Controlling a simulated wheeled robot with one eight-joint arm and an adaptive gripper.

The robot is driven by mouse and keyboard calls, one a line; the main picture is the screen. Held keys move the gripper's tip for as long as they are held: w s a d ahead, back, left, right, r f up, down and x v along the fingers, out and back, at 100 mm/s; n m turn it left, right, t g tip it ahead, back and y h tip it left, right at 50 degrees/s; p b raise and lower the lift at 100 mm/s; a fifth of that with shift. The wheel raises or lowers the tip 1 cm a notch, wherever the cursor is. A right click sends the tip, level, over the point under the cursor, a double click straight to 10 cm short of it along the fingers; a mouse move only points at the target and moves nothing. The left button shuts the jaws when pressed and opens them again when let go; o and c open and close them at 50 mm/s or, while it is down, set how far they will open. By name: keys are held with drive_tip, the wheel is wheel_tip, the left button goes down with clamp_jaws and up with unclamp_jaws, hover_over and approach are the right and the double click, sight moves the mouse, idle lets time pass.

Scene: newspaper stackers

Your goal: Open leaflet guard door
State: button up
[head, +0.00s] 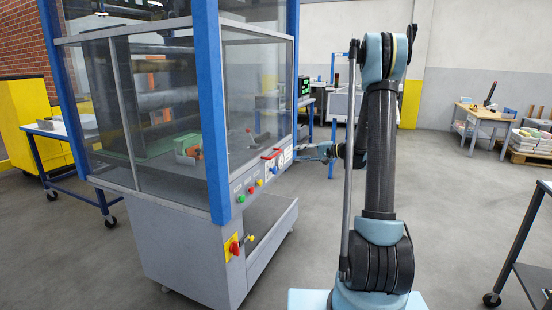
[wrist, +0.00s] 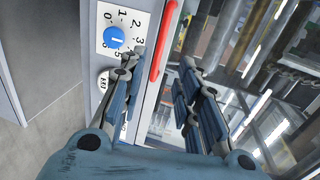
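The machine (head: 190,250) has a blue frame and clear guard panels; a clear guard panel (head: 258,80) faces the right side, above the grey control panel. A red bar handle (wrist: 160,50) runs along the edge beside the clear panel in the wrist view; it shows as a small red piece (head: 271,154) in the head view. My gripper (wrist: 162,58) is open, its fingers on either side of the handle's line of sight. I cannot tell how deep the handle lies between them. In the head view my gripper (head: 302,151) is beside the control panel's right end.
A blue dial (wrist: 114,37) on a numbered white plate is close to the left finger. Coloured buttons (head: 250,190) and a red switch on yellow (head: 234,247) are on the machine's front. A dark cart (head: 530,240) stands at right; open floor lies between.

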sight(275, 155)
drive_tip(key=x, duration=1.3)
drive_tip(key=shift+a, duration=0.2)
clamp_jaws()
